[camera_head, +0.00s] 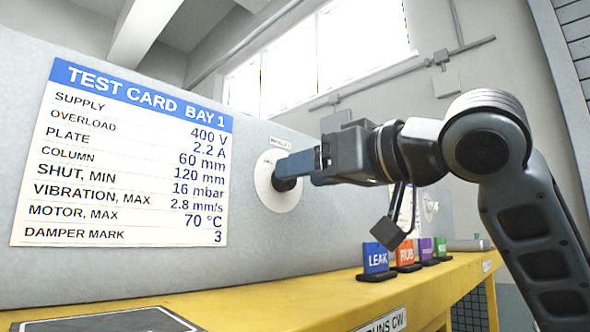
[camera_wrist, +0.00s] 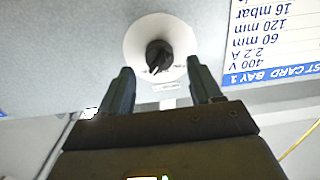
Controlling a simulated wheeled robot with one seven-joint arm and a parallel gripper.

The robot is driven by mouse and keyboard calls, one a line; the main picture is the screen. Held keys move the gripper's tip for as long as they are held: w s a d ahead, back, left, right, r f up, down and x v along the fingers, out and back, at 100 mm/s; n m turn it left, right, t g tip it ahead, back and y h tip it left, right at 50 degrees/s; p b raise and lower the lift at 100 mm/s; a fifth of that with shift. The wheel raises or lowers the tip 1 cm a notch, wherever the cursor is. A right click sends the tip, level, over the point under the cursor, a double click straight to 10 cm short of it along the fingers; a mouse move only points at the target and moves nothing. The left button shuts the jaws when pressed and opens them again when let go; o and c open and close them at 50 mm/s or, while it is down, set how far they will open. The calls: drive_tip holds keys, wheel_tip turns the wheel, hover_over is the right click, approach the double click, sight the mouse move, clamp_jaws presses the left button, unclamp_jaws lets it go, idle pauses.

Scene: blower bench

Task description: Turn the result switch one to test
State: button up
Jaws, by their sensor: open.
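The rotary switch is a black knob (camera_wrist: 158,58) on a round white dial plate (camera_head: 268,192) fixed to the grey wall panel. In the wrist view it sits between and just beyond my fingertips. My gripper (camera_head: 292,168) is open and empty, with blue-grey fingers pointing at the switch. In the wrist view my gripper (camera_wrist: 159,70) has one finger to each side of the knob, apart from it. The dial's marks are too small to read, so I cannot tell its setting. In the head view my fingers partly hide the knob.
A test card (camera_head: 125,160) hangs left of the switch. Below runs a yellow bench (camera_head: 290,305) with a dark plate (camera_head: 120,320) and several coloured signs, including blue LEAK (camera_head: 377,258) and orange RUB (camera_head: 405,252). Space before the panel is free.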

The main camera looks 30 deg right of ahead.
drive_tip(key=shift+x, duration=1.4)
drive_tip(key=shift+c, duration=0.3)
drive_tip(key=c, duration=1)
drive_tip(key=shift+s+a+f+n+b, duration=0.1)
drive_tip(key=shift+n+b, duration=0.4)
drive_tip(key=shift+n, duration=1.7)
drive_tip(key=shift+f+n+b, duration=0.1)
drive_tip(key=shift+n+b, duration=0.35)
drive_tip(key=shift+n, duration=1.75)
drive_tip(key=shift+r, duration=0.1)
